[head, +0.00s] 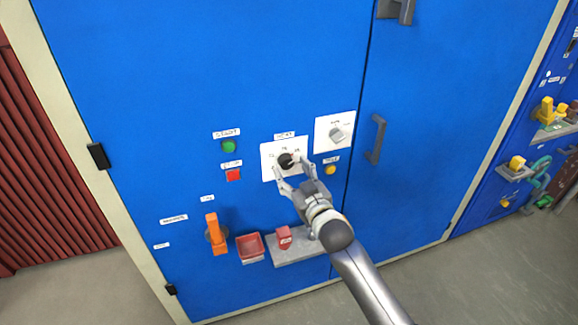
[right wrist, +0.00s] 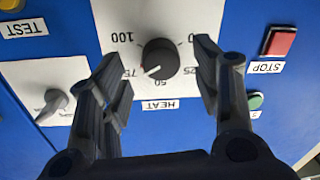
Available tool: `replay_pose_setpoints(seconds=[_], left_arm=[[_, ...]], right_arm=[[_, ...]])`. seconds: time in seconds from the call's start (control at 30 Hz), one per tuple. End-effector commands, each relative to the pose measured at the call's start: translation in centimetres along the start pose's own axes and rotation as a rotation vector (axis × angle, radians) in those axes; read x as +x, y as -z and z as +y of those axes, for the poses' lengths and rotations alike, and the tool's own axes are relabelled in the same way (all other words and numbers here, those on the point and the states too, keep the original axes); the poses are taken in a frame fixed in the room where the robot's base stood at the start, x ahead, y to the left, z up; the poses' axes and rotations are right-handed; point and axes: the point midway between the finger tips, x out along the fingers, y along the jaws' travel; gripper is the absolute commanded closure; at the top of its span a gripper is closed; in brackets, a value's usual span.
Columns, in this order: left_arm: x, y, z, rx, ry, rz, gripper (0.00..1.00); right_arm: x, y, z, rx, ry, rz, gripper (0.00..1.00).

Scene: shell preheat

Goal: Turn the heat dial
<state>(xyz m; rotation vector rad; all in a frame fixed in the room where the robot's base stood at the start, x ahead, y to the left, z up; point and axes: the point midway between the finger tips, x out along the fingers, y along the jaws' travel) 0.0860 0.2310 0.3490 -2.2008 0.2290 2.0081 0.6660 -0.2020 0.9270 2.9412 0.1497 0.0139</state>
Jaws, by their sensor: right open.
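The heat dial (head: 285,160) is a round black knob on a white plate (head: 267,173) on the blue cabinet, under a HEAT label. In the right wrist view the dial (right wrist: 160,58) shows upside down, with scale numbers around it. Its light pointer mark seems to lie between 50 and 75. My right gripper (head: 290,168) is open at the dial, with one finger on each side. In the right wrist view the fingers (right wrist: 155,62) show a gap to the dial on both sides. My left gripper is in neither view.
A grey switch (head: 337,134) on a white plate and a yellow TEST button (head: 330,170) sit right of the dial. A green button (head: 229,146) and a red STOP button (head: 233,175) sit left. Below are an orange lever (head: 215,234), a red tray (head: 250,246) and a grey shelf (head: 300,249).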

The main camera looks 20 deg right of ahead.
Motion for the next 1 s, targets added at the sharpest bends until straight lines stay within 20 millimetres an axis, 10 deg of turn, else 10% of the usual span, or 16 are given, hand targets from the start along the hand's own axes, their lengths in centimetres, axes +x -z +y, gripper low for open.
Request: replay_pose_setpoints(seconds=[0.63, 1.0], left_arm=[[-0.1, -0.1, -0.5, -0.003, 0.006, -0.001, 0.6], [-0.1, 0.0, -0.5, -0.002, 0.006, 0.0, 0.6]], right_arm=[[2.9, 0.0, 0.0, 0.001, 0.001, 0.0, 0.42], [2.9, 0.0, 0.0, 0.001, 0.001, 0.0, 0.88]])
